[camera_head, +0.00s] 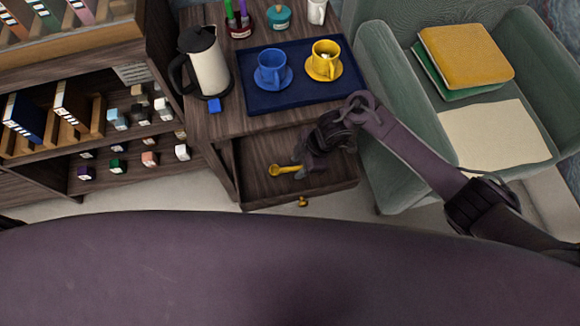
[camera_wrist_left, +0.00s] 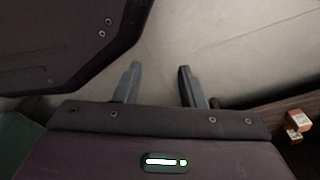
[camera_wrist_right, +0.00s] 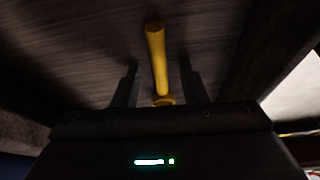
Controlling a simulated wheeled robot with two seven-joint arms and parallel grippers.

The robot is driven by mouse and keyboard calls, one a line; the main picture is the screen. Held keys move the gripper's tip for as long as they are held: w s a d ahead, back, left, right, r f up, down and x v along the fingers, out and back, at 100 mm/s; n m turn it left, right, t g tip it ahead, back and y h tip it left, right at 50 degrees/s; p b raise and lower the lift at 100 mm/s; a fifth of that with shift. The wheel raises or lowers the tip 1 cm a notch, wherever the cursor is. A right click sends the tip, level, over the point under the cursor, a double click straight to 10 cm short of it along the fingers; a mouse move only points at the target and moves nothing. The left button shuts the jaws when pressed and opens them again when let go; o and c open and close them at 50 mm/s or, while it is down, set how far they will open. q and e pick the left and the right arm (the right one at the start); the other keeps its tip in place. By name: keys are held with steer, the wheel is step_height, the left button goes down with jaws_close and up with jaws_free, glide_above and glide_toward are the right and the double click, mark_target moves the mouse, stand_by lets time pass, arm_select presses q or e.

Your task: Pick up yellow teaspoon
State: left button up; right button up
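The yellow teaspoon (camera_head: 284,170) lies in the open drawer (camera_head: 330,185) below the tray, its bowl toward the left in the head view. In the right wrist view the yellow teaspoon (camera_wrist_right: 157,58) runs lengthwise between the fingers of my right gripper (camera_wrist_right: 160,85). Those fingers stand apart, with a gap on each side of the spoon. In the head view my right gripper (camera_head: 302,158) is inside the drawer area, beside the spoon, and hides part of it. My left gripper (camera_wrist_left: 158,85) is open and empty above the floor.
A blue tray (camera_head: 262,98) with a blue cup (camera_head: 271,66) and a yellow cup (camera_head: 325,57) is on the cabinet top above the drawer. A kettle (camera_head: 208,65) stands left of it. A green armchair (camera_head: 395,110) is close on the right.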

jaws_close()
steer(key=shift+r, duration=0.15)
